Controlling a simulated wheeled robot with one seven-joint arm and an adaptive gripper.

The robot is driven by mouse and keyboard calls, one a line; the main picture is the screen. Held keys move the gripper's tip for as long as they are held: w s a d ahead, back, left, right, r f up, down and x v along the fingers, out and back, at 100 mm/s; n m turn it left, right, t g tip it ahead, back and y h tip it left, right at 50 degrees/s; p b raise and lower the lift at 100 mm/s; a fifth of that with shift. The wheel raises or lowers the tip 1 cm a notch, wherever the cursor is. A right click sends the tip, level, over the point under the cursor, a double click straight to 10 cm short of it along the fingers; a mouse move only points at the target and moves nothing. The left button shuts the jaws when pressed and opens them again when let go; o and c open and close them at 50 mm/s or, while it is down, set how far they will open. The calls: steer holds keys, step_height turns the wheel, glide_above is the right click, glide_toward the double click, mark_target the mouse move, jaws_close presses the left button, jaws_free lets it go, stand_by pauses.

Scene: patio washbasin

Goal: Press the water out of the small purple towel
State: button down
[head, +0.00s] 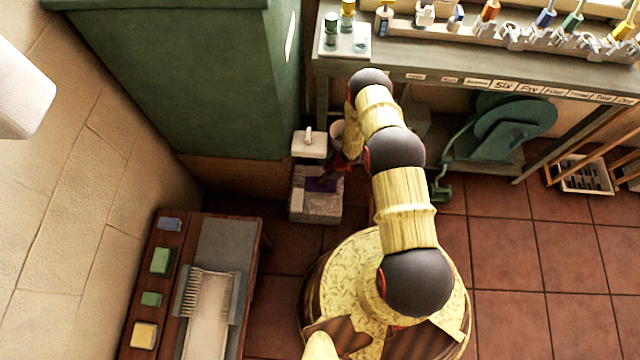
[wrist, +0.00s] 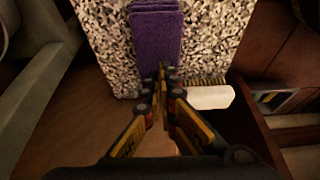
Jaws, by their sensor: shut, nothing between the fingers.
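The small purple towel (wrist: 157,38) lies folded flat on a speckled black-and-white stone block (wrist: 222,25) at the top of the wrist view. In the head view the towel (head: 320,185) is a small dark purple patch on the pale block (head: 315,207) below the green cabinet. My gripper (wrist: 162,70) is shut and empty, its fingertips overlapping the towel's near edge in the wrist view. I cannot tell whether they touch it. In the head view my gripper is mostly hidden by shadow and my arm.
A white tap-like fixture (head: 309,144) stands behind the block. The green cabinet (head: 200,75) rises close on the left. A shelf table (head: 460,75) runs along the back right. Tiled floor (head: 560,270) is clear at right.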

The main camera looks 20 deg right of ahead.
step_height(320, 180, up, 7)
steer(key=p, duration=0.3)
steer(key=shift+w, duration=0.2)
stand_by(0.4)
